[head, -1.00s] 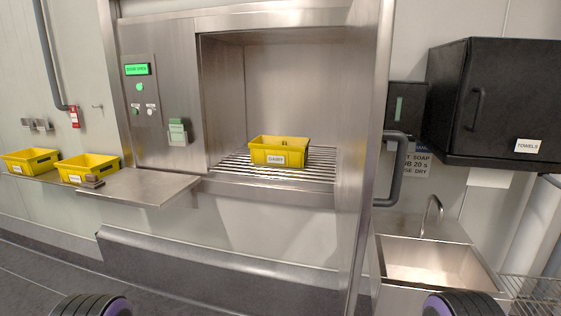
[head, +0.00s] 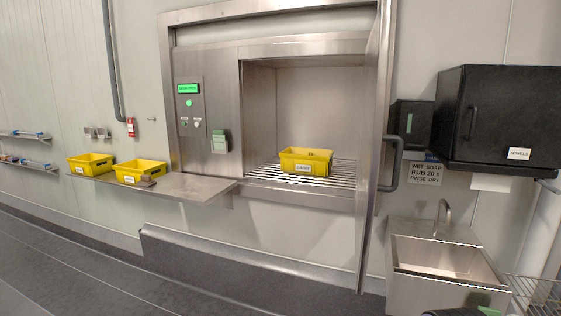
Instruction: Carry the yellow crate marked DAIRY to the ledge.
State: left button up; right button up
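A yellow crate with a white label (head: 303,167) sits on the roller bars inside the open steel tunnel. Its label seems to read DAIRY, though the print is small. Two more yellow crates stand at the left: one on the steel ledge (head: 200,187), the labelled crate (head: 134,174), and another crate (head: 86,164) farther left. Their labels are too small to read.
The tunnel's steel door (head: 372,150) stands open at the right of the opening. A sink (head: 450,262) and a black towel cabinet (head: 505,115) are to the right. A low grey bumper (head: 230,262) runs below the tunnel. The floor at the left is clear.

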aim_at(195, 187)
jog(key=u, duration=0.35)
jog(key=i, duration=2.3)
jog(key=z, duration=0.65)
